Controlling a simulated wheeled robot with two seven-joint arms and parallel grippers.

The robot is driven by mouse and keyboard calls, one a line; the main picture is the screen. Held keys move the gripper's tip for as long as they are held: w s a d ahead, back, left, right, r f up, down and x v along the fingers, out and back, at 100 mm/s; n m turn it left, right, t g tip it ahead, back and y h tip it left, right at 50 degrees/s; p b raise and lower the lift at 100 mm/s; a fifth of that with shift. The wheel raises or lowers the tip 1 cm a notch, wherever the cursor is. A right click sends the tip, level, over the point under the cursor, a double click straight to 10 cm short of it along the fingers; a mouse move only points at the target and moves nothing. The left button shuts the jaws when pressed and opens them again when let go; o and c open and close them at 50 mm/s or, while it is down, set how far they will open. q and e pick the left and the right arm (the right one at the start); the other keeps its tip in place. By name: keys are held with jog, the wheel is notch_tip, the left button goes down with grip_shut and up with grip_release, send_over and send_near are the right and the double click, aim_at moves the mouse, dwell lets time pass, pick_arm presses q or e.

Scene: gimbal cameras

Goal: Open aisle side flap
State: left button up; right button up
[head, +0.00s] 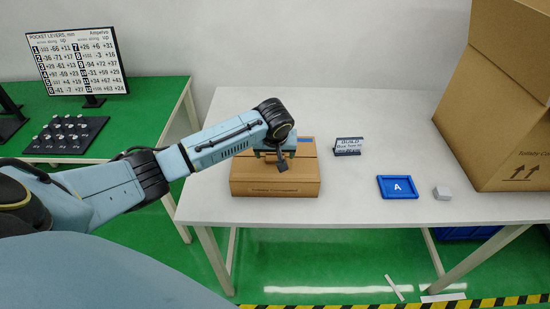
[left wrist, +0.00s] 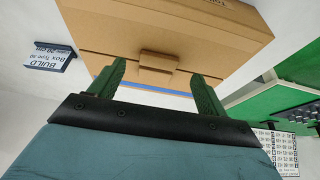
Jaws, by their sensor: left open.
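A low cardboard box (head: 250,185) with printing on its front sits on the white table, and its top looks closed. My left gripper (head: 280,160) is over the back part of the box. In the left wrist view the box (left wrist: 200,25) fills the upper middle, with a small cardboard tab (left wrist: 158,62) on its near side. The open green fingers of my left gripper (left wrist: 158,78) stand on either side of this tab, with a gap to each. A blue strip (left wrist: 165,90) runs behind them along an edge. Contact with the cardboard cannot be told. My right gripper is out of view.
A green table (head: 140,110) with a number board (head: 75,62) stands at left.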

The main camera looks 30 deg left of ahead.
aim_at(275, 160)
pick_arm(q)
jog(key=shift+x, duration=1.85)
jog(key=shift+c, duration=0.3)
